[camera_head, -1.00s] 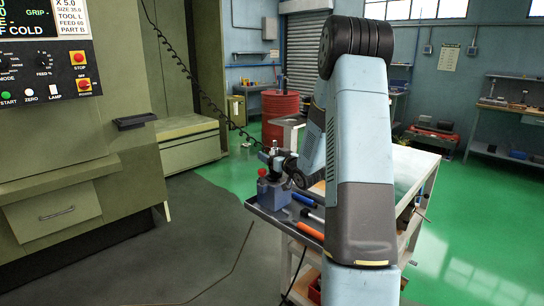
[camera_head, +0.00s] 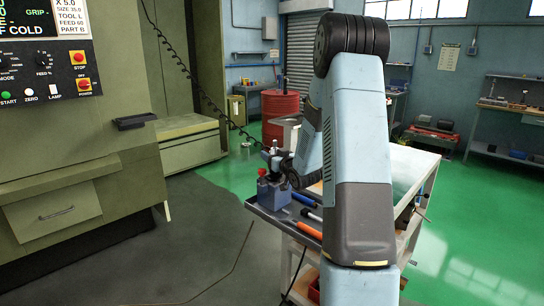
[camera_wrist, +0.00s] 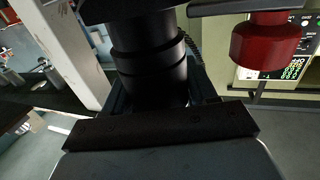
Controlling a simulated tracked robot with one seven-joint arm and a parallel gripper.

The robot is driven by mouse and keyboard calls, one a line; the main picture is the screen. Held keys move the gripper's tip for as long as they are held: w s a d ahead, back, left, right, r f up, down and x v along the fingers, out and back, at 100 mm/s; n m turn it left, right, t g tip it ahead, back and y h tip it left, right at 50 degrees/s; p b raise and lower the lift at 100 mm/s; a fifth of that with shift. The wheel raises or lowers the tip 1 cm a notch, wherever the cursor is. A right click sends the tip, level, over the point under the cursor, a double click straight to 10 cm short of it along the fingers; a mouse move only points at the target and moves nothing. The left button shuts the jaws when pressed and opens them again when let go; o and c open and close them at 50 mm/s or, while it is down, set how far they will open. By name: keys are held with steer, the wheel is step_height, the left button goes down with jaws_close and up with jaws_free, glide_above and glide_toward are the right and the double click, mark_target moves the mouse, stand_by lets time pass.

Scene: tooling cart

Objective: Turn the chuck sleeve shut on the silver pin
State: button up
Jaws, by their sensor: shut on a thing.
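The chuck sleeve (camera_wrist: 148,55) is a black ribbed cylinder in the upper middle of the wrist view. My gripper (camera_wrist: 158,98) is shut on it, with dark finger parts on either side of its lower end. In the head view my gripper (camera_head: 273,158) is small, at the top of a blue-grey fixture block (camera_head: 273,196) on the cart's near left corner. I cannot make out the silver pin for certain in either view; the sleeve and gripper may hide it.
A red knob (camera_wrist: 266,42) stands close beside the sleeve. The cart (camera_head: 404,172) also carries an orange-handled tool (camera_head: 308,230) and a blue one near the fixture. A green machine (camera_head: 60,150) with a control panel stands at the left, and a coiled cable hangs beside it.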

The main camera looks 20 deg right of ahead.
steer(key=m+h, duration=0.2)
steer(key=h, duration=0.1)
steer(key=m+g+h, duration=0.1)
steer(key=m+h, duration=0.2)
steer(key=h, duration=0.1)
steer(key=shift+d+h, duration=0.2)
steer(key=shift+h, duration=0.1)
steer(key=shift+s+d+m+g+h, duration=0.15)
steer(key=shift+m+g+h, duration=0.5)
steer(key=shift+h, duration=0.35)
steer(key=shift+d+m+g+h, duration=0.1)
steer(key=shift+m+g+h, duration=0.35)
steer(key=shift+m+h, duration=0.45)
steer(key=shift+d+h, duration=0.1)
steer(key=shift+h, duration=0.2)
steer(key=o, duration=1)
steer(key=v, duration=1.4)
steer(key=shift+r, duration=0.15)
